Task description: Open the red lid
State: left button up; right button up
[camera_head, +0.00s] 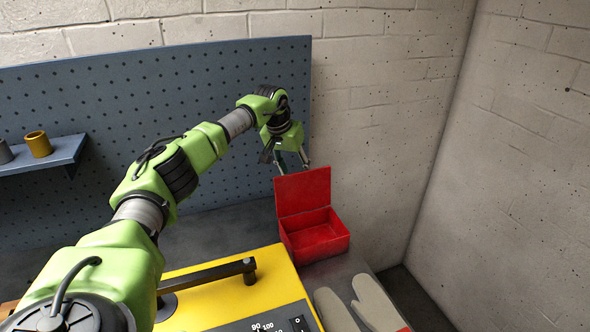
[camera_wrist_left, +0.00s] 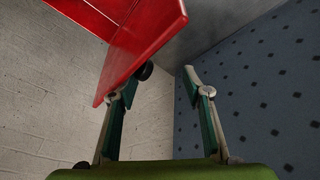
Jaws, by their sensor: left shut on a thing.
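The red lid (camera_head: 304,190) stands raised, about upright, at the back of the red box (camera_head: 317,236). The box is open to view and its inside looks empty. The right finger of my left gripper (camera_wrist_left: 155,88) shows no clear contact in that view. My right gripper is not in view.
A yellow case (camera_head: 220,290) with a dark handle stands in front of the box. Gloves (camera_head: 375,302) lie to the right. A blue pegboard (camera_head: 80,110) with a shelf and cups (camera_head: 38,144) is behind. Brick walls close the back and right.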

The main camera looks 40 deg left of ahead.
pick_arm(q)
jog(key=shift+s+a+f+g, duration=0.1)
jog(key=shift+s+f+g, duration=0.1)
jog(key=shift+f, duration=0.25)
jog(key=shift+s+a+f+g, duration=0.1)
jog(key=shift+s+f, duration=0.1)
jog(key=shift+f, duration=0.25)
jog(key=v, duration=1.3)
jog(key=shift+w+d+r, duration=0.2)
jog(key=shift+w+r, duration=0.15)
jog(key=shift+s, duration=0.15)
jog(key=shift+w, duration=0.2)
jog(key=shift+d+f, duration=0.1)
